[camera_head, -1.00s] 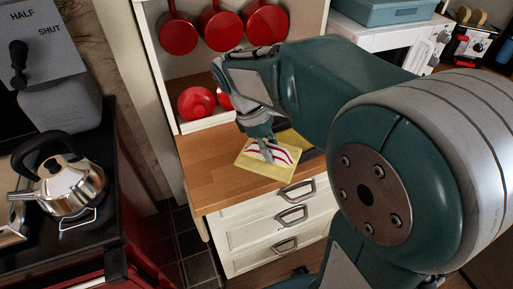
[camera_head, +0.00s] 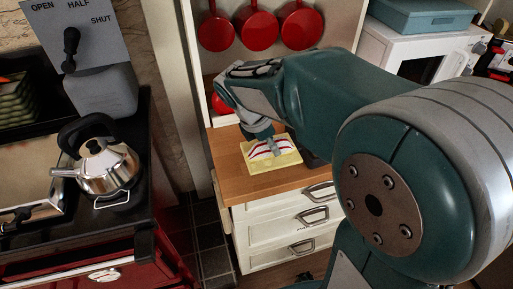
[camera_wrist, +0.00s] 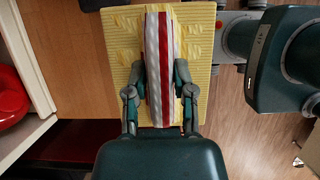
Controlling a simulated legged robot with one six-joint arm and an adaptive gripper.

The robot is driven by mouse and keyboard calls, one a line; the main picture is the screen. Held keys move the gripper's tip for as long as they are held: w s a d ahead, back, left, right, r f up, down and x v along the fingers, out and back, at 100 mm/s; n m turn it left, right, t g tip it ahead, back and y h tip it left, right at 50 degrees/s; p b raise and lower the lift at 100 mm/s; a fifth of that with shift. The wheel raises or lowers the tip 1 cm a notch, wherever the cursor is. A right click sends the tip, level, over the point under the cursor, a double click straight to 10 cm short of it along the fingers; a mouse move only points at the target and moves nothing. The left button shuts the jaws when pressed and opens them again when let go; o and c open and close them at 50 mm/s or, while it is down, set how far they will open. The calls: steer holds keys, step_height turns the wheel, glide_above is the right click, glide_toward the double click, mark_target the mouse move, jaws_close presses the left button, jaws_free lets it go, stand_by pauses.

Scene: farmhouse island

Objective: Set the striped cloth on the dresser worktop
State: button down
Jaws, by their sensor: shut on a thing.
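The striped cloth (camera_head: 258,149), red and white, is pinched upright between the two fingers of my gripper (camera_head: 271,145). In the wrist view the cloth (camera_wrist: 158,40) forms a long ridge between the fingertips. A yellow ribbed piece (camera_wrist: 117,62) spreads flat beneath and around it; I cannot tell whether the two are one cloth. In the head view both appear over the wooden dresser worktop (camera_head: 232,183), towards its front. Whether the yellow piece touches the wood is unclear. My arm hides the worktop's right part.
Red pans (camera_head: 257,29) hang behind the worktop. A red bowl (camera_head: 219,104) stands at its back, partly hidden by my gripper. White drawers (camera_head: 283,212) are below. A kettle (camera_head: 103,167) sits on the stove at left. The worktop's left end is clear.

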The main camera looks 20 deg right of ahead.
steer(key=w+f, duration=0.1)
steer(key=f, duration=0.1)
steer(key=w+a+f, duration=0.1)
steer(key=w, duration=0.1)
steer(key=w+a+f, duration=0.1)
steer(key=w+f, duration=0.1)
steer(key=shift+w+a+f, duration=0.2)
steer(key=shift+w+f, duration=0.05)
steer(key=shift+f, duration=0.1)
steer(key=shift+w+f, duration=0.35)
steer(key=shift+f, duration=0.1)
steer(key=shift+a+f, duration=0.1)
steer(key=shift+f, duration=1.45)
steer(key=shift+c, duration=2.3)
jaws_free()
steer(key=shift+f, duration=0.1)
